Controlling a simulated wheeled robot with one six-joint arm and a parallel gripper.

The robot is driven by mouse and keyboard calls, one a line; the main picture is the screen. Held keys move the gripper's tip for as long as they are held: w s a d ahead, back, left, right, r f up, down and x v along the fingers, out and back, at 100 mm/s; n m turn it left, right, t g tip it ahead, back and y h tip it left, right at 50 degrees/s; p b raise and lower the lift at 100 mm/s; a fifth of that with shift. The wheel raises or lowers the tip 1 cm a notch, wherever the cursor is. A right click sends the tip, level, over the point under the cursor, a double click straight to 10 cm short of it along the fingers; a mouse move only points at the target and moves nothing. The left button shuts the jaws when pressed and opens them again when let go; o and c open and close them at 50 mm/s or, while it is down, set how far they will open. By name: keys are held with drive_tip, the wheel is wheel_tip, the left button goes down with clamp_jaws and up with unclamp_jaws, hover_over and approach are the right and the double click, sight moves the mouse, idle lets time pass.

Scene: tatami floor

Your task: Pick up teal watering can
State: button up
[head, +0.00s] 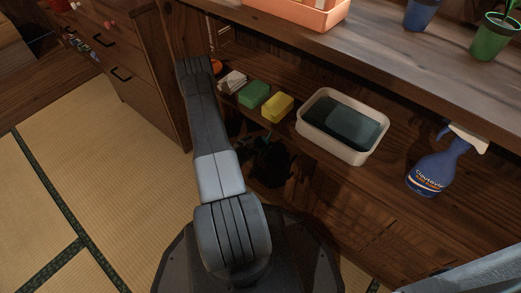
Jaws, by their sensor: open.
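I cannot make out a teal watering can for certain. A dark teal, box-like shape (352,125) lies inside the cream basin (313,133) on the lower shelf; I cannot tell what it is. A dark, shadowed shape (270,162) with a small greenish part shows just right of my arm, too dark to identify. My arm rises from the bottom middle and bends at the top. I cannot make out my gripper; its far end is hidden or lost in shadow.
On the shelf are a green block (254,94), a yellow block (278,106) and a blue spray bottle (434,168). Above, the bench holds an orange tray (318,18), a blue pot (420,14) and a green pot (491,38). A drawer cabinet (135,70) stands left; open tatami (95,170) lies before it.

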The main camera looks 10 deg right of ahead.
drive_tip(key=c, duration=1.2)
drive_tip(key=shift+r, duration=0.1)
drive_tip(key=shift+c, duration=0.2)
